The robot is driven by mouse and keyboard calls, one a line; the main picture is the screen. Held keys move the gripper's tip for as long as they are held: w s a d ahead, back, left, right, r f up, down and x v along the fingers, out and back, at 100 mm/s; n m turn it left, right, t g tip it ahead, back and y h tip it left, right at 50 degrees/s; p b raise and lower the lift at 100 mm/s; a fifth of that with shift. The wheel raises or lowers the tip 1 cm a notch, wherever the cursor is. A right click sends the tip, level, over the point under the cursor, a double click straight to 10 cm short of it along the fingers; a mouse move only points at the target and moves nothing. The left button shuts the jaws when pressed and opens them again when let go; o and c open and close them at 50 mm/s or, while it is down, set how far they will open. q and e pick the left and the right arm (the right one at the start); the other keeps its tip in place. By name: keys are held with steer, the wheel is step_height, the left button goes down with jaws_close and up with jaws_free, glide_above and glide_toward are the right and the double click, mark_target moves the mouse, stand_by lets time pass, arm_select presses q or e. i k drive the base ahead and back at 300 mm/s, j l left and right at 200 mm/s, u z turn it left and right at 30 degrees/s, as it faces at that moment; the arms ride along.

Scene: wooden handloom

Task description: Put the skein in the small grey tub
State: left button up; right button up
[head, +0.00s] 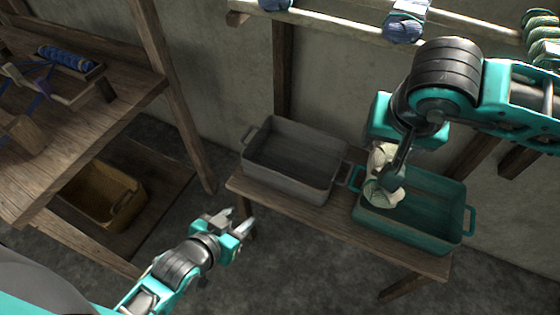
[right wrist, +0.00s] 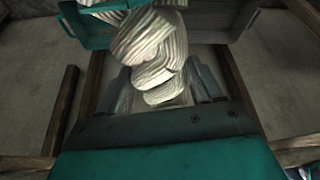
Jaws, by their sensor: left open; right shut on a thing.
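The grey tub (head: 283,183) stands on the left part of a low wooden bench and looks empty. A cream skein (head: 380,157) is in my right gripper (head: 388,180), which is shut on it. In the head view, the skein hangs over the left side of the teal tub (head: 428,238), to the right of the grey tub. Its exact height there is hard to tell. In the right wrist view the striped skein (right wrist: 148,42) sits between the fingers. My left gripper (head: 240,222) is open and empty, in front of the bench's left end.
The teal tub's rim is close beside the grey tub. A brown tub (head: 100,192) sits low at left under the wooden loom table (head: 120,90). A wall rail (head: 330,22) above holds blue and green skeins (head: 404,27).

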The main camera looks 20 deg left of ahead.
mark_target(295, 166)
steer(key=j+u, duration=0.1)
steer(key=j, duration=0.65)
steer(key=i+j, duration=0.15)
steer(key=j, duration=0.55)
steer(key=u, duration=0.05)
